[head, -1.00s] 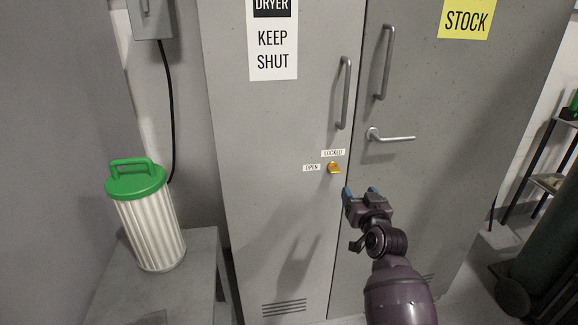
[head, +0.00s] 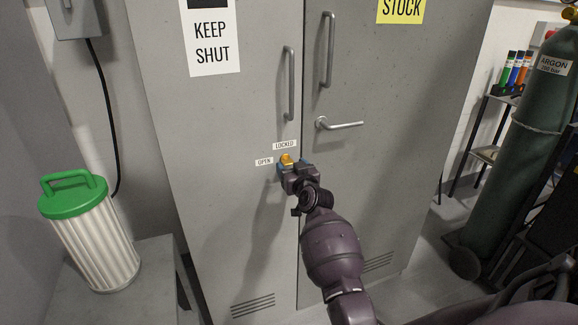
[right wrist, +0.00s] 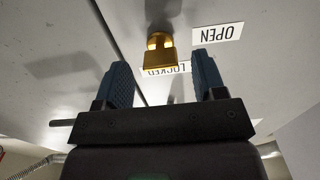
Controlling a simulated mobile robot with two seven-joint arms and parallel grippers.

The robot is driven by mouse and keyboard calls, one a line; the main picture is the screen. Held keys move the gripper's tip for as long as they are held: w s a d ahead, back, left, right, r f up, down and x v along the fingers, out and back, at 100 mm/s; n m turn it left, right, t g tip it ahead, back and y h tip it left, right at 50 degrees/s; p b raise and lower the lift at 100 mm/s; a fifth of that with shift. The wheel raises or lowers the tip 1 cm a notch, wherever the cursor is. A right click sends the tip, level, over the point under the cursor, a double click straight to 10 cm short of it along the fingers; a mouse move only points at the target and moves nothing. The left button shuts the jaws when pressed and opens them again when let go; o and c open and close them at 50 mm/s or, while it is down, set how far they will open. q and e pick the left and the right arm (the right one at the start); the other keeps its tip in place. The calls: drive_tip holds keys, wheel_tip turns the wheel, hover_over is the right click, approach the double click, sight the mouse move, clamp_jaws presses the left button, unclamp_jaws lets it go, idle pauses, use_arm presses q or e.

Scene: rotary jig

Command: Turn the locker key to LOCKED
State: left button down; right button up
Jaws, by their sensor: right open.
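The gold locker key (head: 286,158) sits in the left door of the grey locker, near the door's right edge. A LOCKED label (head: 284,145) is above it and an OPEN label (head: 264,161) is to its left. My right gripper (head: 292,167) is open in front of the key, its fingers partly hiding the key's lower part. In the right wrist view the key (right wrist: 160,52) shows between the two blue fingertips, with a gap on each side. The LOCKED label (right wrist: 150,71) is partly hidden there; the OPEN label (right wrist: 217,32) shows upside down. My left gripper is not in view.
Two door handles (head: 290,85) and a lever handle (head: 340,124) are above and right of the key. A white ribbed bin with a green lid (head: 72,195) stands on a grey stand at left. A green argon cylinder (head: 525,150) stands at right.

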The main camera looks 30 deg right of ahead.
drive_tip(key=shift+x, duration=0.95)
drive_tip(key=shift+c, duration=0.5)
drive_tip(key=c, duration=0.8)
